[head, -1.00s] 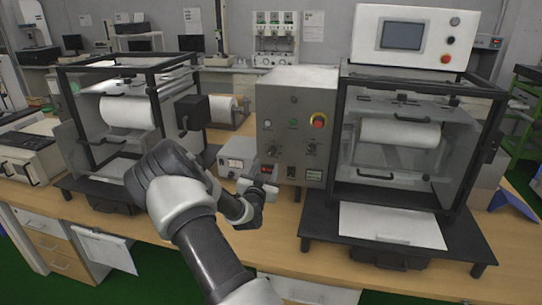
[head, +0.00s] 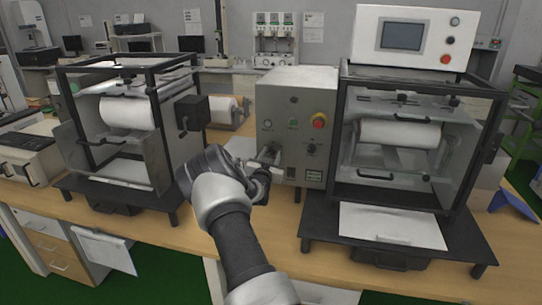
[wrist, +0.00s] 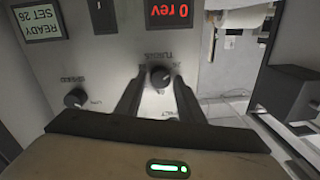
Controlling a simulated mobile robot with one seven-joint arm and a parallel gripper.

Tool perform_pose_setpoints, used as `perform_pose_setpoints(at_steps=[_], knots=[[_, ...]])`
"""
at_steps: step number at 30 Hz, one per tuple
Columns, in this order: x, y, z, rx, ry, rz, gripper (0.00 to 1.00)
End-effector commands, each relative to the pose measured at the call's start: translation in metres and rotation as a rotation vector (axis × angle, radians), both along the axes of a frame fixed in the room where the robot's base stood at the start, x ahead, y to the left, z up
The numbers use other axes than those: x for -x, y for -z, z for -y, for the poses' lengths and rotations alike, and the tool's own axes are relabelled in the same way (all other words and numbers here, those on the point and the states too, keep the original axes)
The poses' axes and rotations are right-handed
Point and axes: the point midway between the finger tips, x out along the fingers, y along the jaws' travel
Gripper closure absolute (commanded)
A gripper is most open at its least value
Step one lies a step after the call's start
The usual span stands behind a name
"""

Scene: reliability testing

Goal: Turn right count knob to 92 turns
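The grey control box (head: 297,110) carries two dark knobs. My gripper (head: 267,156) is at the left one in the head view and hides it. The wrist view shows the panel turned over: this knob (wrist: 159,77), its upside-down label apparently reading TURNS, lies between the two fingers of my gripper (wrist: 157,84). The fingers are apart, with a small gap each side. The other knob (wrist: 76,98), apparently labelled SPEED, also shows right of my gripper in the head view (head: 311,149). A red display (wrist: 170,10) reads 0 rev. A green display (wrist: 40,21) reads READY, SET 26.
A red button (head: 319,120) sits above the right knob. A clear-walled tester with a white roll (head: 400,134) stands right of the box, another (head: 128,113) at the left. The wooden bench (head: 285,225) is bare in front of the box.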

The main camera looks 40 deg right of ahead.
Motion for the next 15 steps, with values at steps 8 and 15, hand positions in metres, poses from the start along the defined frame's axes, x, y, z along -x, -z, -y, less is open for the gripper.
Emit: perform_pose_setpoints(at_steps=[8,15], knots=[[0.0001,-0.0002,-0.0002,0.000,0.000,0.001,0.97],[-0.0004,-0.0003,-0.0010,-0.027,-0.001,0.033,0.97]])
